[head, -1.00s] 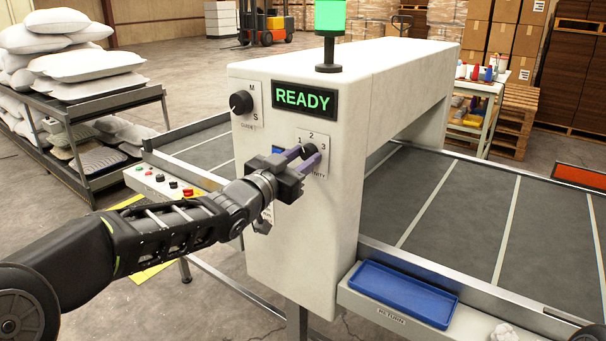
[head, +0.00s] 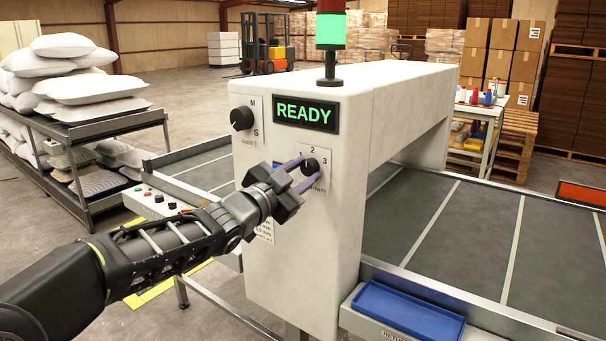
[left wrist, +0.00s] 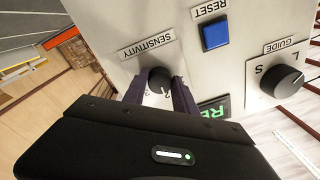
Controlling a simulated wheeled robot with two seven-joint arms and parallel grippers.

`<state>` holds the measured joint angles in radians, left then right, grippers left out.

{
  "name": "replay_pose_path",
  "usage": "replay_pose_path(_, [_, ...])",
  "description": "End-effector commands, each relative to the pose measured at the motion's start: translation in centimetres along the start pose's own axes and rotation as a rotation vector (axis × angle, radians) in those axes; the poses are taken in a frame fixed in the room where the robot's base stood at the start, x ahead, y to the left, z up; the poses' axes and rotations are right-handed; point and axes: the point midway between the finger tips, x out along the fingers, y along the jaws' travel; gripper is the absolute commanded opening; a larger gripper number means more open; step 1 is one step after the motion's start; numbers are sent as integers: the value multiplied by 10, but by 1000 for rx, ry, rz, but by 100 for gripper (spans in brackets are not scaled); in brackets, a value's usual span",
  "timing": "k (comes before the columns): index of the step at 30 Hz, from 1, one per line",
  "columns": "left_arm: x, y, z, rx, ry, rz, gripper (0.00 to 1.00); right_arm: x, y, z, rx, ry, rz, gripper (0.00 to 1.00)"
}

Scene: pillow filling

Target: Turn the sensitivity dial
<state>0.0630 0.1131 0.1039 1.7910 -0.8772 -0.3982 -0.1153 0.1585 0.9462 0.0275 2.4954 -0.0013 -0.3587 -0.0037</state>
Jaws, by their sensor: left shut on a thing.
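The sensitivity dial (head: 311,166) is a black round knob on the white machine's front panel, with the numbers 1, 2 and 3 around it. My left gripper (head: 301,174) has its purple fingers on either side of the knob and is shut on it. In the left wrist view the dial (left wrist: 160,79) sits between the two fingers (left wrist: 159,94), under the upside-down SENSITIVITY label (left wrist: 147,46). The fingers partly hide the dial's scale. My right gripper is not in view.
The READY display (head: 304,113) is lit green above the dial. The guide knob (head: 242,118) is at its upper left. A blue reset button (left wrist: 215,34) shows in the wrist view. A blue tray (head: 407,311) and the conveyor (head: 455,235) lie to the right.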

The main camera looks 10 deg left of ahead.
Motion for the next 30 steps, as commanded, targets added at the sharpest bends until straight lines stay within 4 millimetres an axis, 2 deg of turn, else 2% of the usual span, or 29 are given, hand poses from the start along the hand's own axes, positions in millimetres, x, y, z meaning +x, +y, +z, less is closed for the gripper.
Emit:
replay_pose_path(4, [0, 0, 0, -1, -1, -1, 0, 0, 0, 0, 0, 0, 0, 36])
replay_pose_path(5, [0, 0, 0, -1, -1, -1, 36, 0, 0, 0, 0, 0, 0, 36])
replay_pose_path(12, [0, 0, 0, -2, 0, 0, 55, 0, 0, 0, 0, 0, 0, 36])
replay_pose_path(23, [-6, -1, 0, -1, 0, -1, 55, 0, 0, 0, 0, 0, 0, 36])
replay_pose_path(30, [-39, -1, -1, 0, 0, -2, 55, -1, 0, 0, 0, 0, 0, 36])
